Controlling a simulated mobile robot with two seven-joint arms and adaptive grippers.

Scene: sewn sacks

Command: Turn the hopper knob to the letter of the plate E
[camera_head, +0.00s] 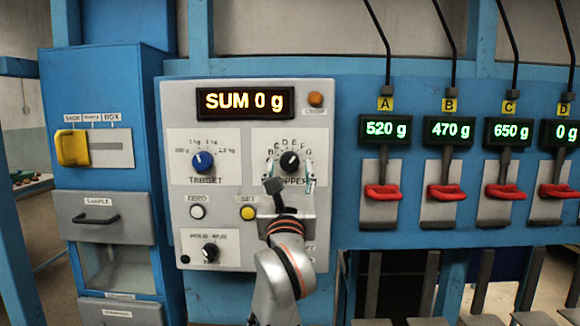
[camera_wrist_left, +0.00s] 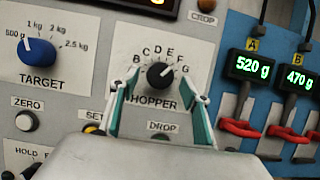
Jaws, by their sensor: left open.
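The black hopper knob (camera_head: 289,161) sits on a white plate on the grey panel, with letters in an arc above it. It also shows in the left wrist view (camera_wrist_left: 160,76), where its white mark seems to point to the upper right, towards the F and G side. I cannot tell the exact letter. My left gripper (camera_head: 291,176) is open in front of the panel. In the left wrist view its two green-lined fingers (camera_wrist_left: 157,95) stand to the left and right of the knob, with gaps on both sides. My right gripper is not in view.
The blue target knob (camera_head: 203,161) is left of the hopper knob. The set button (camera_head: 248,213) is close to my left gripper. The display (camera_head: 246,103) reads SUM 0 g. Red levers (camera_head: 382,192) hang under weight displays at the right. A yellow slider (camera_head: 72,148) is far left.

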